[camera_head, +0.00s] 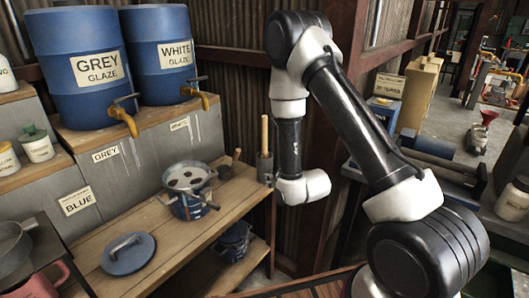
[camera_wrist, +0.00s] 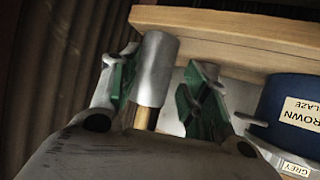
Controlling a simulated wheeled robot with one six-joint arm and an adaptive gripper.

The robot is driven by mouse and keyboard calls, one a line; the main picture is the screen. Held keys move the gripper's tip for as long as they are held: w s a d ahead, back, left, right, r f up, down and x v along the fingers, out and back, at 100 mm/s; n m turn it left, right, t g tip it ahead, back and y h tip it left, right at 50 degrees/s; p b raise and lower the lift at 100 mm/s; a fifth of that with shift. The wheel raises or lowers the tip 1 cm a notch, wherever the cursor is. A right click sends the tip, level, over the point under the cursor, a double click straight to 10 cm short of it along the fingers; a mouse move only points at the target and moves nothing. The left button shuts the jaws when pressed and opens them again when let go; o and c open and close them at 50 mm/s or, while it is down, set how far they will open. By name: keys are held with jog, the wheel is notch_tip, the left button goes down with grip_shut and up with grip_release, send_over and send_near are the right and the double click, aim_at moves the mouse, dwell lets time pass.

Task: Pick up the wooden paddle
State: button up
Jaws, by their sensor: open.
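The wooden paddle (camera_head: 265,134) shows as a pale upright stick at the far end of the wooden bench, rising from a grey cylinder (camera_head: 264,167). In the wrist view a short piece of the wooden paddle (camera_wrist: 145,118) shows below the same grey cylinder (camera_wrist: 157,72). My gripper (camera_wrist: 165,64) is open, with its green-padded fingers on either side of the cylinder in the picture. I see gaps beside the cylinder, and contact cannot be told. The paddle's lower part is hidden.
A blue pot (camera_head: 190,203) with an open top stands on the bench, left of the paddle. A round blue lid (camera_head: 128,253) lies nearer. Blue glaze drums (camera_head: 85,65) with taps stand behind. A corrugated wall (camera_head: 238,75) rises close behind the paddle.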

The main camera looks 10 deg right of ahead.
aim_at(266, 140)
jog(key=w+r+t+y, duration=0.1)
jog(key=w+r+t, duration=0.2)
jog(key=r+t, duration=0.55)
jog(key=w+r+g, duration=0.1)
jog(key=w, duration=0.1)
jog(key=w+a+r+g, duration=0.1)
jog(key=w, duration=0.2)
jog(key=w+a+g, duration=0.1)
jog(key=w, duration=0.1)
jog(key=shift+w+a+r, duration=0.1)
jog(key=shift+w+r, duration=0.3)
jog(key=shift+c, duration=0.3)
grip_shut()
